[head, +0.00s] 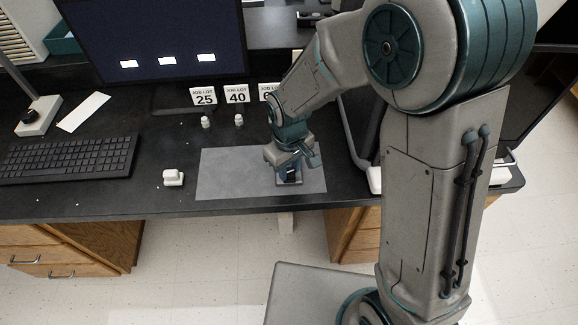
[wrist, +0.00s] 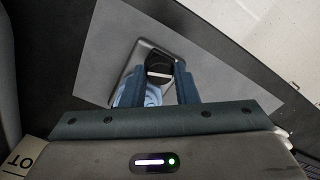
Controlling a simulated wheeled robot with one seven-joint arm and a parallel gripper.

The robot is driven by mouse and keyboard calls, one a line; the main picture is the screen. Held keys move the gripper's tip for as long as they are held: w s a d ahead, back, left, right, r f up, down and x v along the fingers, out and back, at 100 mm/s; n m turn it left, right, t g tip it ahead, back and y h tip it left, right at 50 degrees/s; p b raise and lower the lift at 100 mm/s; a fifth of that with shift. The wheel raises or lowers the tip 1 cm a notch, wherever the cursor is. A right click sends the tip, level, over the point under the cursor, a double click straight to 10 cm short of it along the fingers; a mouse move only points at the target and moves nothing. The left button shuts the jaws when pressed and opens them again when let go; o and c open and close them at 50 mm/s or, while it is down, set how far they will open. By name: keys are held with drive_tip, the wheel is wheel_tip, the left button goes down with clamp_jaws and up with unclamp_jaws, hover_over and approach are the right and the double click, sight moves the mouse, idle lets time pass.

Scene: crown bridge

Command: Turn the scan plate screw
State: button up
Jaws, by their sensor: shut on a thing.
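The scan plate (head: 296,183) is a small grey plate lying on the grey mat near the table's front edge. In the wrist view its raised rim (wrist: 134,58) shows around my fingers. My gripper (head: 290,169) points down over the plate. In the wrist view my gripper (wrist: 160,74) has its two dark blue fingers on either side of a round black screw knob (wrist: 159,66) with a pale bar across it, and is shut on it. A light blue patterned patch lies between the fingers below the knob. The screw's lower part is hidden.
The grey mat (head: 225,174) is otherwise bare. A small white object (head: 173,177) stands left of it. Behind are two small white bottles (head: 206,122) and "JOB LOT" cards (head: 204,96). A keyboard (head: 68,160) lies left, and a monitor (head: 150,40) stands behind.

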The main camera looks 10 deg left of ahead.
sight(289, 172)
drive_tip(key=o, duration=1)
drive_tip(key=shift+r, duration=0.1)
wheel_tip(289, 172, up, 14)
drive_tip(key=shift+p, duration=0.4)
drive_tip(key=shift+f, duration=0.2)
